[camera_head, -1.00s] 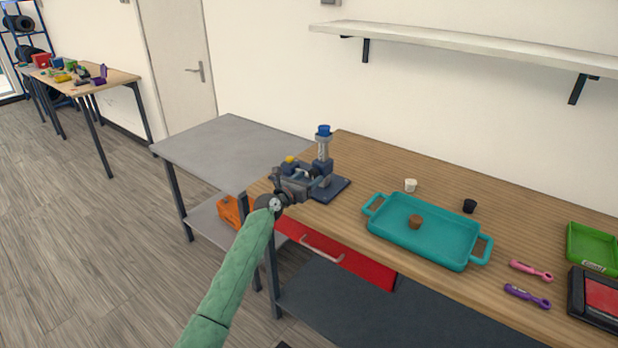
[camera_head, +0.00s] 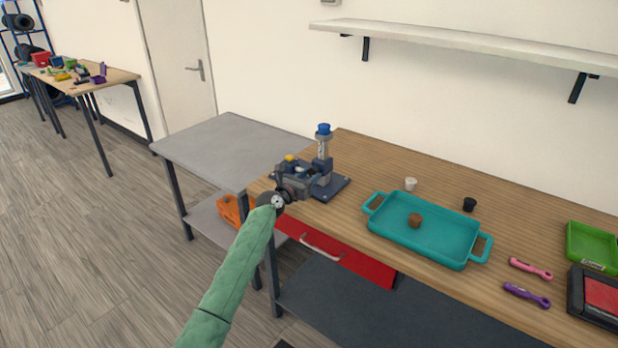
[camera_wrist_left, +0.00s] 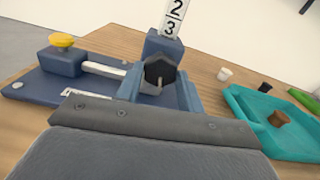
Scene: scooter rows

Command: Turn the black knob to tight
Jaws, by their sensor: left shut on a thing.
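The black knob (camera_wrist_left: 160,71) is a dark, faceted knob with a light pointer, on the front of a blue fixture in the left wrist view. The fixture's blue base (camera_head: 328,188) stands at the left end of the wooden bench, with a blue-capped, numbered post (camera_head: 323,148) and a yellow knob (camera_wrist_left: 61,40). My left gripper (camera_head: 291,188) is at the front of the fixture, shut on the black knob. Its grip is mostly hidden in the head view. I cannot read any tight marking. My right gripper is not in view.
A teal tray (camera_head: 374,205) holding a brown piece (camera_head: 415,220) sits to the right. White (camera_head: 410,184) and black (camera_head: 469,204) small pieces stand behind it. Pink (camera_head: 531,268) and purple (camera_head: 526,295) tools lie farther right. A grey table (camera_head: 225,145) adjoins at left.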

